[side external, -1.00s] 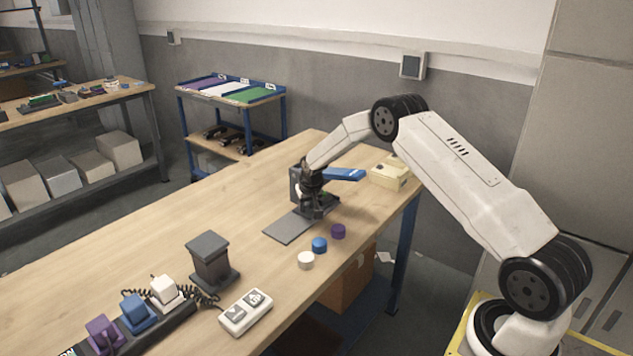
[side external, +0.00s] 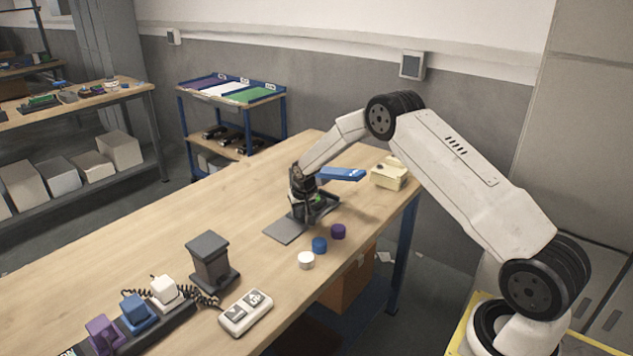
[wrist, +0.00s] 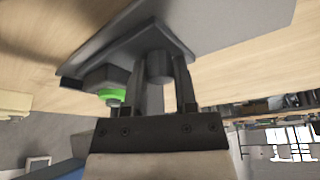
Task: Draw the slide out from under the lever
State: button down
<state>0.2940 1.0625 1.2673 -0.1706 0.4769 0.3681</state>
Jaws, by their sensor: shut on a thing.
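My gripper (side external: 303,212) points down at the lever device on the bench. In the wrist view my gripper (wrist: 162,75) has its fingers on both sides of a dark round post (wrist: 158,64) and is shut on it. The post stands on a dark slide piece (wrist: 115,58). A green disc (wrist: 112,94) sits beside the post and also shows in the side view (side external: 317,199). A flat grey plate (side external: 284,231) lies left of my gripper. My gripper hides much of the device.
White (side external: 306,260), blue (side external: 319,245) and purple (side external: 338,231) caps stand near the front edge. A beige box (side external: 389,173) is at the right. A dark column (side external: 210,258), a two-button box (side external: 245,312) and a plug strip (side external: 130,330) stand front left. The bench's middle left is clear.

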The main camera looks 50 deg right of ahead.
jog(key=shift+a, duration=3.55)
jog(key=shift+c, duration=2.2)
grip_release()
jog(key=shift+r, duration=0.25)
jog(key=shift+r, duration=2.8)
jog(key=s+a+r+n, duration=0.2)
jog(key=s+a, duration=0.2)
jog(key=s, duration=0.6)
jog(key=s+a+r+n+y, duration=0.1)
jog(key=s+a, duration=0.3)
jog(key=s, duration=0.6)
jog(key=s+a+r+n+y, duration=0.1)
jog(key=s+a+r+n, duration=0.2)
jog(key=s, duration=0.7)
jog(key=shift+s+a+r+g, duration=0.25)
jog(key=shift+s+a+g, duration=0.15)
jog(key=shift+a, duration=0.15)
